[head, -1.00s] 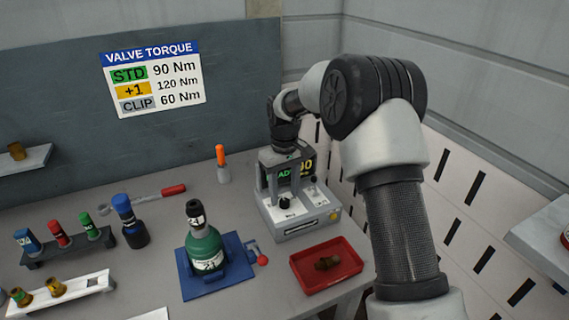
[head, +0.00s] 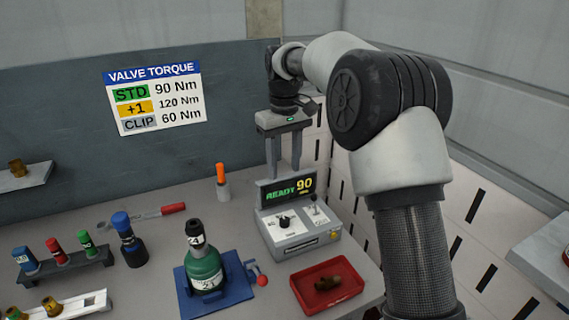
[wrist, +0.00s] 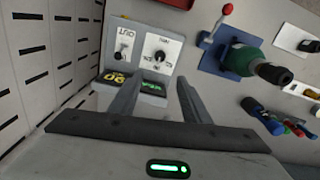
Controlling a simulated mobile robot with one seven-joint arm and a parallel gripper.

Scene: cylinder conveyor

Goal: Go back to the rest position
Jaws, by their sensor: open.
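My gripper (head: 283,172) is open and empty. Nothing is between the fingers. A green cylinder (head: 204,268) with a dark top stands upright in a blue holder (head: 240,290) at the front middle of the bench, left of the gripper.
A red tray (head: 345,298) with a brown fitting lies right of the blue holder. A rack (head: 70,270) of coloured sockets, a blue-topped socket (head: 130,240) and a red-handled wrench (head: 172,209) lie left. A slotted wall is on the right.

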